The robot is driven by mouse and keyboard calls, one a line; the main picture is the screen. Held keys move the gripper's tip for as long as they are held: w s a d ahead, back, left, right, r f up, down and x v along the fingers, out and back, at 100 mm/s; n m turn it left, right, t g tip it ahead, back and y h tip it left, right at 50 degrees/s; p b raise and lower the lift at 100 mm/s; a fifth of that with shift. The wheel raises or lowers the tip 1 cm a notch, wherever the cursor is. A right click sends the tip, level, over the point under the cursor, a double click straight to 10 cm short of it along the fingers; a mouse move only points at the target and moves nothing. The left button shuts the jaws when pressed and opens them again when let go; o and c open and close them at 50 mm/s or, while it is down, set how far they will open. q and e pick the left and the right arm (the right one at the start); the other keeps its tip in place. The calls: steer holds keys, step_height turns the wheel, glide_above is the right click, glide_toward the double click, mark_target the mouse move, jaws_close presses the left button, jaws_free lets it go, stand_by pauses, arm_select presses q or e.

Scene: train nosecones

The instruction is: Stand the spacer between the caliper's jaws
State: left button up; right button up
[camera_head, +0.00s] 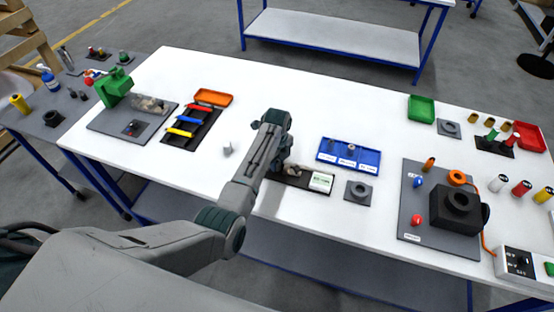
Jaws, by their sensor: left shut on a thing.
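A green C-shaped block (115,87), which may be the caliper, stands on a grey plate at the left of the white table. My left gripper (290,168) is low over a dark mat right of the table's middle, far from the green block. It is shut on a small part, mostly hidden by my own arm and gripper, so I cannot tell if this is the spacer. A small grey piece (227,149) stands alone on the table left of my left arm. My right gripper is out of view.
A white-and-green label (320,182) lies right of my gripper. A blue tray (348,154) and a dark ring block (358,190) are nearby. A rack with coloured bars (188,128) and an orange tray (213,97) lie left. A grey board (438,228) fills the right.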

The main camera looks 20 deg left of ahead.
arm_select(q)
steer(key=shift+f, duration=0.15)
steer(key=o, duration=0.9)
steer(key=shift+o, duration=0.5)
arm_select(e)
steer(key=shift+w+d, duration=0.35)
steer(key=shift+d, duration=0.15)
arm_select(q)
step_height(320, 180, up, 12)
steer(key=b, duration=0.4)
steer(key=shift+b, duration=0.3)
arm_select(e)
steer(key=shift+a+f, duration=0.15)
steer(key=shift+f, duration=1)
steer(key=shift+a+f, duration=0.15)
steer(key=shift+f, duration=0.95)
